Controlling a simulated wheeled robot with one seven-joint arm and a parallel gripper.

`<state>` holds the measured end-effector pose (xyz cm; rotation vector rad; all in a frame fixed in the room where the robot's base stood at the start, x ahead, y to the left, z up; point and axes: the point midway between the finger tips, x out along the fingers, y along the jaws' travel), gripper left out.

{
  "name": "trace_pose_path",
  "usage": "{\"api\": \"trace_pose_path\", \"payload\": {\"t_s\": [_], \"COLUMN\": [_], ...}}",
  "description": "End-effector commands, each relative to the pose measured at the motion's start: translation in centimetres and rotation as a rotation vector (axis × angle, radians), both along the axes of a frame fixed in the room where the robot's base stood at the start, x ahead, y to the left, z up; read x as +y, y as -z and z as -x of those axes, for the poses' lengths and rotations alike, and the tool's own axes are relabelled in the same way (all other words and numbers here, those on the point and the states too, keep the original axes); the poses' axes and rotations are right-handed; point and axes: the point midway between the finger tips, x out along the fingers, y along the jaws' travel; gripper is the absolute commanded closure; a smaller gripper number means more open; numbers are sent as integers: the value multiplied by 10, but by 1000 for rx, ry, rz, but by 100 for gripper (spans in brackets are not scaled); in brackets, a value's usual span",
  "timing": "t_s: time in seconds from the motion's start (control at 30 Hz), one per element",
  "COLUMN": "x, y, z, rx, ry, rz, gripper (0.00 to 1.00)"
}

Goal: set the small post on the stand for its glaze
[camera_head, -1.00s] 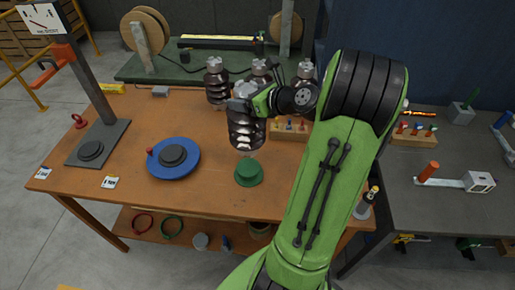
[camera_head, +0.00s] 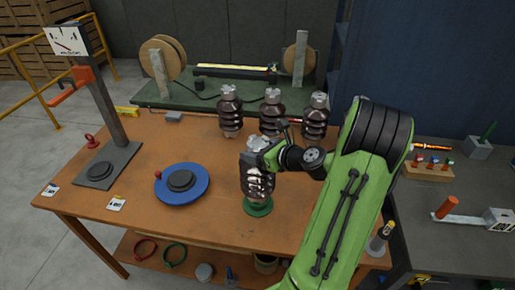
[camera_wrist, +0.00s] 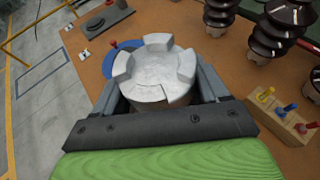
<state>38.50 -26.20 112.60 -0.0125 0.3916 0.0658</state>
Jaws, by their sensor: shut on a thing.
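A small brown ribbed post (camera_head: 258,182) with a silvery notched cap is upright in my gripper (camera_head: 262,150). In the wrist view my gripper (camera_wrist: 158,88) has its two fingers on either side of the cap of the post (camera_wrist: 154,72). The round green stand (camera_head: 258,209) is directly under the post in the head view. The post's lower end overlaps the stand's top there; I cannot tell whether it rests on it or is just above. The wrist view hides the stand behind the post.
Several similar posts, one of them here (camera_head: 230,112), stand at the table's back. A blue turntable (camera_head: 200,192) with a dark centre is to the left. A gauge column (camera_head: 108,90) stands at the far left. A wooden block with coloured pegs (camera_wrist: 284,115) is right of my gripper.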

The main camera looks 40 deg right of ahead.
Motion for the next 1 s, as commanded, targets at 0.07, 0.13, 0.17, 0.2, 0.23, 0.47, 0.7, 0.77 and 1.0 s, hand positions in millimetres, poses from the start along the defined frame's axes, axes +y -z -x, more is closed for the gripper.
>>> {"api": "trace_pose_path", "payload": {"t_s": [0.07, 0.13, 0.17, 0.2, 0.23, 0.47, 0.7, 0.77, 1.0], "x": [1, 0, 0, 0, 0, 0, -4, -5, -8], "y": [-3, 2, 2, 2, 2, 2, -11, -18, -41], "z": [-2, 0, 0, 0, 0, 0, 25, 40, 95], "rx": [-14, 1, 1, 1, 1, 0, 2, 2, 1], "ry": [-3, 0, 1, 0, 0, 0, 8, 10, 5], "rz": [3, 0, 0, 0, 0, 0, 1, 2, 1], "gripper": [100, 19, 14, 8, 4, 1, 1, 1, 1]}}
